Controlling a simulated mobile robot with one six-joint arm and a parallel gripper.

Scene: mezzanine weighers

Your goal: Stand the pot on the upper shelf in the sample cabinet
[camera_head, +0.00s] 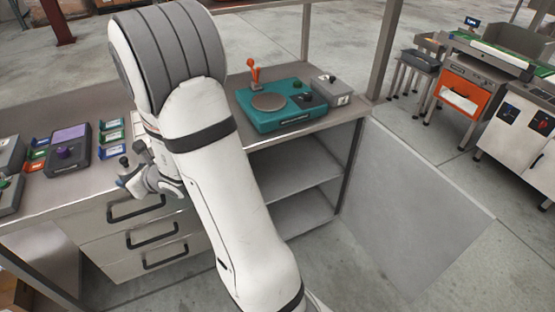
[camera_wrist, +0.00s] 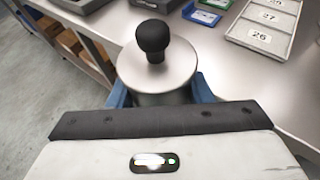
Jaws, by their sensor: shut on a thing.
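The pot is a steel cylinder with a round black knob on its lid; in the wrist view it stands upright between the blue fingers (camera_wrist: 160,72). My gripper (camera_wrist: 160,94) is shut on its sides. In the head view my gripper (camera_head: 124,180) and the pot's black knob (camera_head: 124,161) show small at the counter's front edge, above the drawers; most of the pot is hidden there. The sample cabinet (camera_head: 347,170) is right of the drawers, open at the front. Its upper shelf (camera_head: 290,165) looks bare where visible; my arm hides the left part.
The cabinet's grey door (camera_head: 415,212) stands swung open to the right. A teal weigher (camera_head: 275,108) with an orange lever sits on the counter above the cabinet. A purple-topped device (camera_head: 68,150) and small coloured trays (camera_head: 112,140) are at the left. Floor is clear in front.

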